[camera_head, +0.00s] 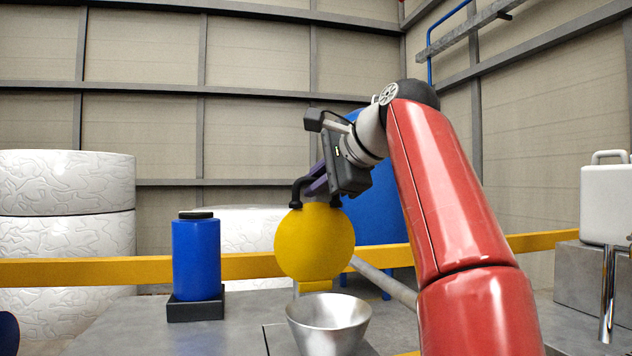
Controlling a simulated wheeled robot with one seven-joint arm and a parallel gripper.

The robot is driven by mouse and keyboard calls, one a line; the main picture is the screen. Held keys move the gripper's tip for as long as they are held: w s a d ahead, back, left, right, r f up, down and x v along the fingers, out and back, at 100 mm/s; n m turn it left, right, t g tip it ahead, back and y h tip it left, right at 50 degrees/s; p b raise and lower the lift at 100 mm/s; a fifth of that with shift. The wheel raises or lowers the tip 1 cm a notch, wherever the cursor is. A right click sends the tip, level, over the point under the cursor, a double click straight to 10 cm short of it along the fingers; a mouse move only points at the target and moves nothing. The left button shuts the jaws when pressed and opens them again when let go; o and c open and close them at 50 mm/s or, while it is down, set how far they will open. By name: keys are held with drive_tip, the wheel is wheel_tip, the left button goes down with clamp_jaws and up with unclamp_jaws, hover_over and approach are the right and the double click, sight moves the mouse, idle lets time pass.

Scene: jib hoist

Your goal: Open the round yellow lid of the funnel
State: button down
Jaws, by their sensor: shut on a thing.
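The round yellow lid (314,244) stands upright, its flat face towards me, above and behind the funnel. The funnel (329,318) is a silver metal bowl shape, and its open mouth shows below the lid. A black handle (297,190) is at the lid's top edge. My gripper (318,184) is at this handle and shut on it, coming from the upper right. The fingertips are partly hidden by the gripper body, and a purple part shows between them and the wrist.
A blue canister (196,258) with a black cap stands on a dark base (195,306) to the left. A yellow rail (90,271) runs behind. A white case (605,205) stands at the right on a grey block. The grey tabletop (125,335) at the left front is clear.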

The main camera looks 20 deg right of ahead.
drive_tip(key=c, duration=1.5)
unclamp_jaws()
drive_tip(key=shift+o, duration=0.2)
drive_tip(key=v, duration=0.7)
drive_tip(key=shift+s, duration=0.3)
drive_tip(key=shift+d+r, duration=0.1)
